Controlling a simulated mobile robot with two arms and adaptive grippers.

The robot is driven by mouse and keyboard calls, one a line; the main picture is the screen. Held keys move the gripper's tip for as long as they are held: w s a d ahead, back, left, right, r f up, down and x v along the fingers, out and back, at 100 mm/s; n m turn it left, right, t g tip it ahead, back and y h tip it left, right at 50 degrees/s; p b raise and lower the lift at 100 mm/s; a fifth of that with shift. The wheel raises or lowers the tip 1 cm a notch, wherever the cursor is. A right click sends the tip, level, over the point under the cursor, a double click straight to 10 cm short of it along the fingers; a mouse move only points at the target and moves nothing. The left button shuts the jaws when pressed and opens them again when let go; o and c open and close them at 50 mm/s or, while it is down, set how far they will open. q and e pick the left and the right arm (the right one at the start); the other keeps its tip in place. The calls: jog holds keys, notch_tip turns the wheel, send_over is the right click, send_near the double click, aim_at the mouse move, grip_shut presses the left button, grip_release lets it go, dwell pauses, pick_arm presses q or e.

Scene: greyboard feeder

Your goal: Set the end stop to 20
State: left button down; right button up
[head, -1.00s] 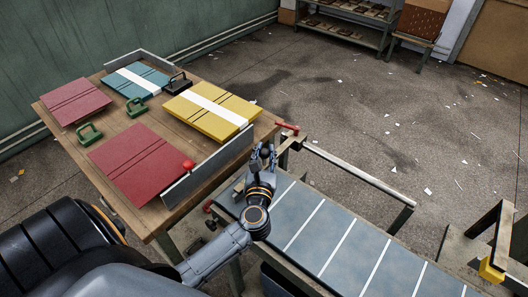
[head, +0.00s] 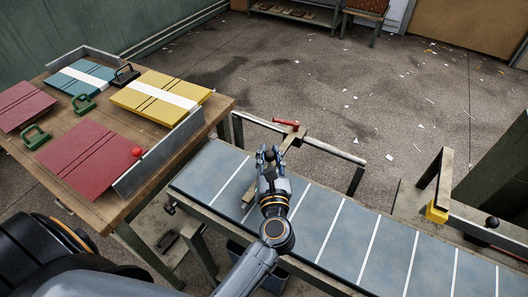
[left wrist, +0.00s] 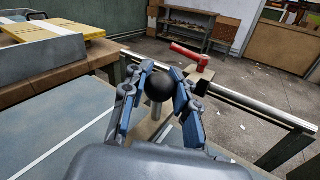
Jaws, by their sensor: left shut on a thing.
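The end stop is a wooden bar (head: 291,139) lying across the blue-grey feeder bed (head: 345,215), with a red lever (head: 285,122) at its far end by the metal rail (head: 322,145). It carries a black ball knob (left wrist: 160,84) on a short post. My left gripper (head: 270,156) is shut on this knob, with a finger on each side of it in the left wrist view (left wrist: 160,90). White cross lines mark the bed, and the bar lies near the second line from the left. No numbers are readable. My right gripper is not in view.
A wooden table (head: 98,204) at left holds red, yellow and teal boards, with a metal fence (head: 160,158) on its near edge. At right stand a wooden frame with a yellow block (head: 437,212) and another black knob (head: 491,222). The bed right of the bar is clear.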

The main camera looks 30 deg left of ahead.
pick_arm(q)
jog(key=c, duration=1.3)
grip_release()
jog(key=shift+s+a+f, duration=0.1)
jog(key=shift+f, duration=0.1)
jog(key=shift+c, duration=0.2)
jog(key=o, duration=0.3)
jog(key=shift+r, duration=0.15)
jog(key=shift+v, duration=3.8)
